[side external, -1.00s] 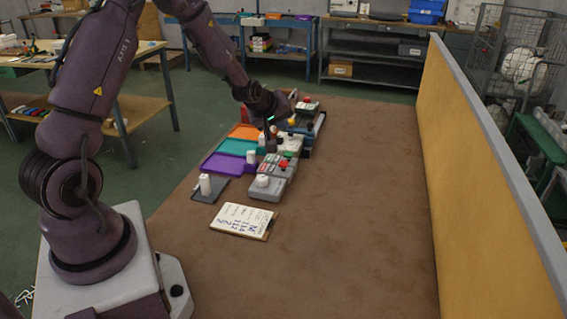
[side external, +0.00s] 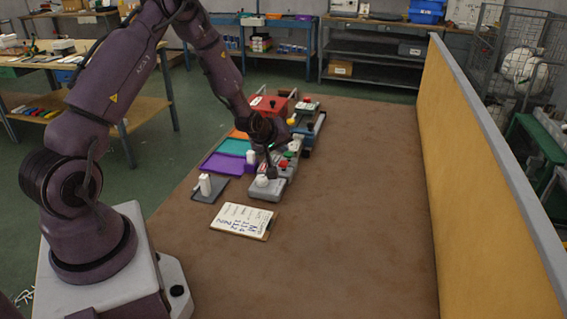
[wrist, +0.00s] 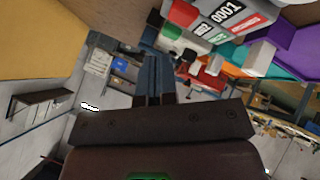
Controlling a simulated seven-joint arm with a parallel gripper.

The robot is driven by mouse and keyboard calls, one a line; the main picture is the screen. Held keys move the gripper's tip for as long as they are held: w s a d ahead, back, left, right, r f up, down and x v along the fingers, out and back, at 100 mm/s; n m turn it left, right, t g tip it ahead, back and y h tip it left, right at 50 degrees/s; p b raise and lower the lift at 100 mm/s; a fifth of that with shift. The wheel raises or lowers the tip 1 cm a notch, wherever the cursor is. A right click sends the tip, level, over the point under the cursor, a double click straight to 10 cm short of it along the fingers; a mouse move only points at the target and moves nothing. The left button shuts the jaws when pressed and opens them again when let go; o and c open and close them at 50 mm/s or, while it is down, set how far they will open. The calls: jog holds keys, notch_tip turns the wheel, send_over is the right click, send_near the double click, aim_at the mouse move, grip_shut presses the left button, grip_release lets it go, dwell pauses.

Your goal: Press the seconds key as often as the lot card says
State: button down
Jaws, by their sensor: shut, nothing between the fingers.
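The lot card (side external: 243,220), a white card on a board with handwritten dark figures, lies on the brown table; its writing is too small to read surely.
Purple (side external: 224,164), teal (side external: 234,147) and orange trays lie left of the unit. A dark tray (side external: 208,194) holds a white object. A red box (side external: 268,106) and another keyed unit stand behind. The table's right side is clear up to a yellow partition (side external: 485,150).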

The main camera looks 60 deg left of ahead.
aim_at(281, 162)
jog(key=shift+f, duration=0.75)
jog(key=shift+f, duration=0.15)
dwell(1.4)
jog(key=shift+f, duration=0.25)
jog(key=shift+f, duration=0.65)
dwell(0.8)
dwell(0.3)
jog(key=shift+r, duration=1.05)
jog(key=shift+r, duration=0.1)
jog(key=shift+r, duration=2.45)
